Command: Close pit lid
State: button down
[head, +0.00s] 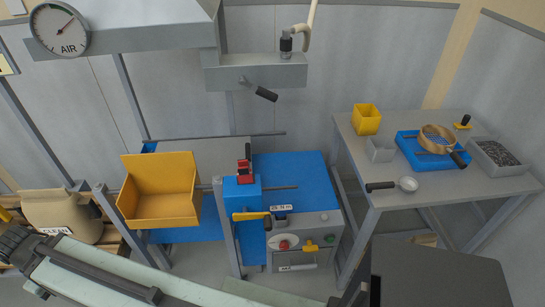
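No part is marked as the pit lid, and I cannot tell which panel it is. A yellow open-topped bin (160,208) stands at left centre, with a raised yellow back panel (158,172) tilted up behind its opening. A flat grey panel (205,151) lies behind it, partly hidden by the bin and the blue machine. The blue machine (290,180) stands right of the bin and has a yellow-handled lever (251,216). I cannot make out my gripper's fingertips in this view.
A grey table (440,187) at right holds a yellow cup (367,118), a blue tray (425,152) with a sieve, and a grey tray of dark grains (497,157). A brown sack (62,213) rests at left. A grey hopper with a gauge (59,30) hangs above.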

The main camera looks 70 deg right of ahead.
aim_at(213, 157)
jog(key=k, duration=0.9)
jog(key=z, duration=0.5)
jog(key=i, duration=1.05)
